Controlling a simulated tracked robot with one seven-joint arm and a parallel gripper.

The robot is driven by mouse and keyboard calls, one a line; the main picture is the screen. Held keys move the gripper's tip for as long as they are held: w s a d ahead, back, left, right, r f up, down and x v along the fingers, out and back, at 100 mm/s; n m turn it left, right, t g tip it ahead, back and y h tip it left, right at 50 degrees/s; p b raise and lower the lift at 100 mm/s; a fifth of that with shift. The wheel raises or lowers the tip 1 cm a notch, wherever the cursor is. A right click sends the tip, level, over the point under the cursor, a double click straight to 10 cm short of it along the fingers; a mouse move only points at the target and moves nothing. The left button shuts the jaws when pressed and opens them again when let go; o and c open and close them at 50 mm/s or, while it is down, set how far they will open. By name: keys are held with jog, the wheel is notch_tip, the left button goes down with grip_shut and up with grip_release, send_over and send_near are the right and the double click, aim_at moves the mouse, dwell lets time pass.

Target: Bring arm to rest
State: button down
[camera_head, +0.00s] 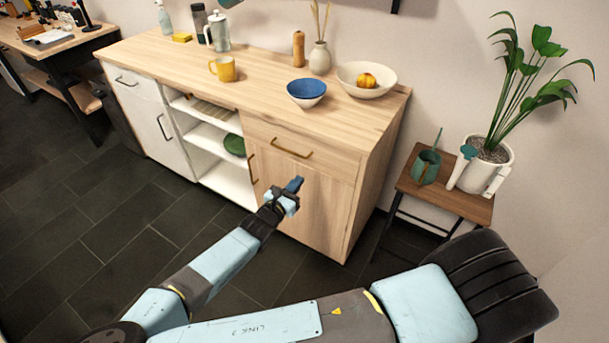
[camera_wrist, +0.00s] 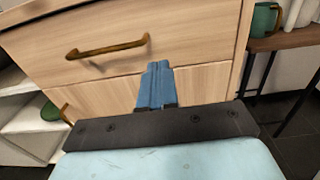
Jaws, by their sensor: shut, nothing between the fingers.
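My arm reaches out from the bottom of the head view, bent, toward the front of a wooden sideboard (camera_head: 335,195). My gripper (camera_head: 295,184) is shut and empty, with its blue fingers together. It is in front of the sideboard's right door, below the drawer with a brass handle (camera_head: 291,147). In the wrist view my gripper (camera_wrist: 157,70) points at the wooden front, close under the drawer handle (camera_wrist: 107,50). Whether the fingertips touch the front cannot be told.
The sideboard top holds a yellow mug (camera_head: 223,69), a blue bowl (camera_head: 306,88), a cream bowl (camera_head: 366,80) and a vase (camera_head: 320,58). Dark floor (camera_head: 80,220) is clear at left.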

jog(key=shift+v, duration=1.3)
jog(key=s+d+r+m+g+h, duration=0.15)
jog(key=d+r+m+g, duration=0.25)
jog(key=d+m+g, duration=0.65)
jog(key=d+r+m+g+y, duration=0.2)
jog(key=d+r+m, duration=0.15)
jog(key=r, duration=0.25)
jog(key=s+d+r+m+g+y, duration=0.1)
jog(key=d+r+m+y, duration=0.1)
jog(key=r+m, duration=0.3)
jog(key=d+r+m+g+y, duration=0.2)
jog(key=d+r+y, duration=0.1)
jog(key=r, duration=0.4)
jog(key=s+d+r+m+t+y, duration=0.1)
jog(key=s+d+r+m+t, duration=0.1)
jog(key=s+d+r+m, duration=0.2)
jog(key=s+d+r+m+t+y, duration=0.2)
jog(key=s+d+r+m, duration=0.3)
jog(key=s+r, duration=0.6)
notch_tip(320, 180, up, 7)
jog(key=shift+s+d+r+t, duration=0.15)
jog(key=shift+d+t, duration=0.5)
